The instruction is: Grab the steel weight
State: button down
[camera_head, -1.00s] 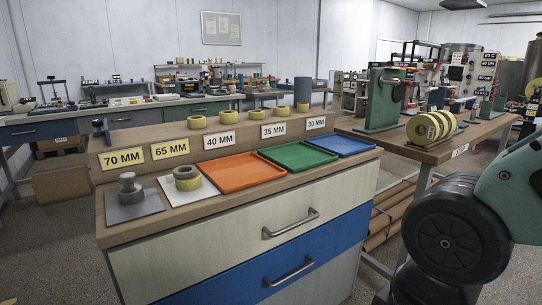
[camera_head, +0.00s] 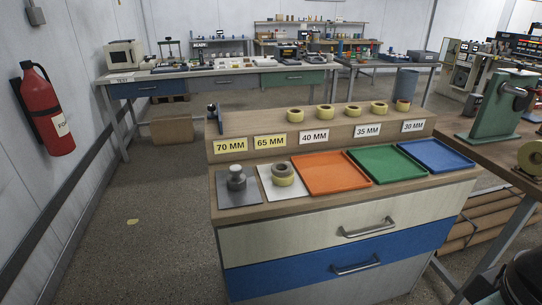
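The steel weight (camera_head: 237,179) is a small grey metal cylinder with a lighter knob on top. It stands upright on a grey square plate (camera_head: 226,199) at the left front of the workbench top, below the 70 MM label (camera_head: 228,146). Nothing touches it from above. My gripper is not in view. Only a dark part of my own body shows at the bottom right corner.
Orange (camera_head: 323,175), green (camera_head: 385,164) and blue (camera_head: 436,155) trays follow. More rolls stand on the raised shelf behind. Floor left of the bench is open; a fire extinguisher (camera_head: 45,110) hangs on the left wall.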

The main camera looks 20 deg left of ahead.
aim_at(236, 181)
jog(key=i+j, duration=0.1)
jog(key=j, duration=0.35)
jog(key=i+j, duration=0.1)
jog(key=j, duration=0.35)
jog(key=i+j, duration=0.1)
jog(key=j, duration=0.4)
jog(key=i+j, duration=0.15)
jog(key=j, duration=0.3)
